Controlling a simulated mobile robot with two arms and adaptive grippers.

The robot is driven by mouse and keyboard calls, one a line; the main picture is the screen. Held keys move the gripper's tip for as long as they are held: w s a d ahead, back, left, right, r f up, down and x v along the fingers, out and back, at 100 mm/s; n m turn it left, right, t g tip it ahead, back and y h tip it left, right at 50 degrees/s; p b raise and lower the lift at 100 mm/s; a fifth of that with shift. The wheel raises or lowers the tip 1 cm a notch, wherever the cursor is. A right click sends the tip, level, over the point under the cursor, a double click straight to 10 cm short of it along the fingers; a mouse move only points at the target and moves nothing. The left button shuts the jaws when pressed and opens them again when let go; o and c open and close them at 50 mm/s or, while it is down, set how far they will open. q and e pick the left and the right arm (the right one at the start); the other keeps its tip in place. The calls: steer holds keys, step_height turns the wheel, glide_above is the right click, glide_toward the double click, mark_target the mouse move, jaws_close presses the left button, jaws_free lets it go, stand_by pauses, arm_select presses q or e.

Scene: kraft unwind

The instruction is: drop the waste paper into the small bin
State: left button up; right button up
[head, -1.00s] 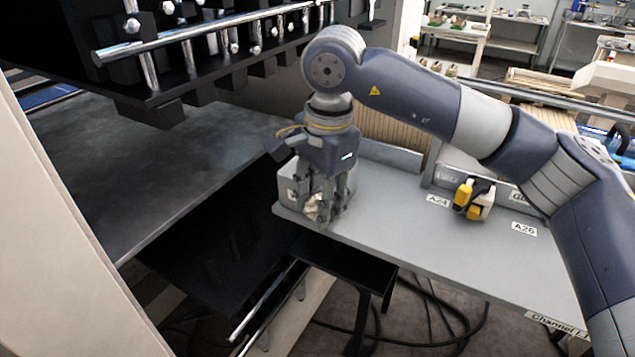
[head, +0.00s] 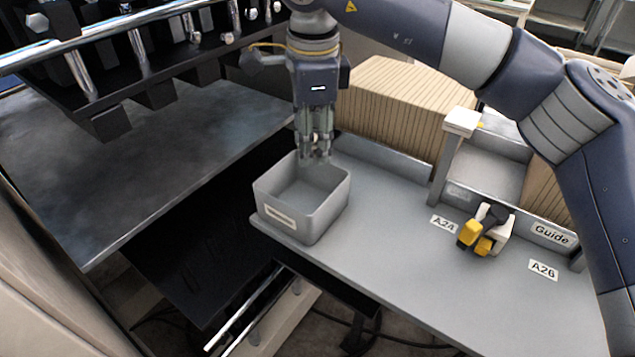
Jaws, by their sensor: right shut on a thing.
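The small grey bin (head: 311,221), an open box with a pale label on its front, stands at the left end of the grey table. The part of its inside that I can see looks empty. My right gripper (head: 316,157) points straight down, with its fingertips at the bin's back rim in the picture, apparently above it. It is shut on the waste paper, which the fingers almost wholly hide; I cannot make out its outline. My left gripper is not in view.
The grey table (head: 400,266) is clear right of the bin, up to a yellow and black tool (head: 485,232) near the A24 label. Corrugated board stacks (head: 395,100) stand behind. A dark machine plate (head: 150,150) lies left, with a dark gap between.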

steer(key=shift+w+d+f, duration=0.15)
steer(key=shift+w+f, duration=0.05)
steer(key=shift+f+b, duration=0.25)
steer(key=shift+b, duration=0.05)
steer(key=shift+s+a+f+b, duration=0.25)
steer(key=shift+s+f+b, duration=0.1)
steer(key=shift+f+b, duration=0.2)
steer(key=shift+s+a+f+b, duration=0.2)
steer(key=shift+s+f+b, duration=0.1)
steer(key=shift+f+b, duration=0.25)
steer(key=f, duration=0.1)
steer(key=f+b, duration=0.1)
steer(key=shift+w+d+f, duration=0.15)
steer(key=shift+w+f, duration=0.05)
steer(key=shift+f, duration=0.1)
steer(key=o, duration=0.8)
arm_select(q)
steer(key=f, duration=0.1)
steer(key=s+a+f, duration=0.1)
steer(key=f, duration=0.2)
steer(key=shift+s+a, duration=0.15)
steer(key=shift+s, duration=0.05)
arm_select(e)
steer(key=r, duration=0.8)
steer(key=s+r, duration=0.1)
steer(key=r, duration=0.3)
steer(key=shift+s+d, duration=0.1)
steer(key=shift+f, duration=0.15)
